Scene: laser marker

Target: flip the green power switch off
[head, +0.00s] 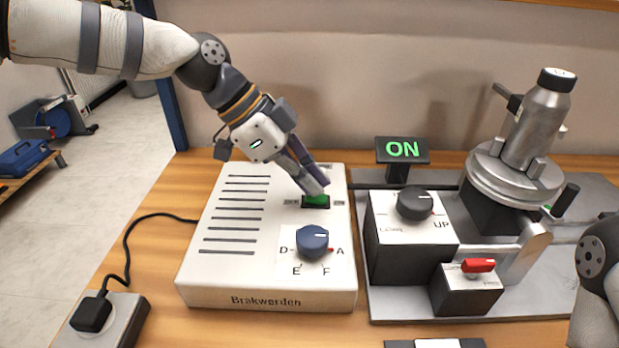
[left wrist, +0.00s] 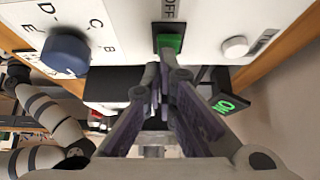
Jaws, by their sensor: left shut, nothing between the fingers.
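The green power switch (head: 316,200) sits in a dark slot on the top of the white control box (head: 195,270), behind the blue knob. My left gripper (head: 316,188) is shut and empty, with its fingertips at the switch in the head view. In the left wrist view the green switch (left wrist: 170,43) shows just beyond the shut fingertips (left wrist: 164,68), with an OFF label beside it. I cannot tell whether the fingertips touch it. The display sign (head: 402,150) reads ON in green. My right gripper is not in view; only part of my right arm shows at the right edge.
A blue knob (head: 313,242) stands on the box in front of the switch. To the right are a black knob (head: 414,204), a red switch (head: 478,265) and a metal fixture (head: 515,170). A black plug (head: 91,313) and its cable lie at the left. Bare wood shows left of the box.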

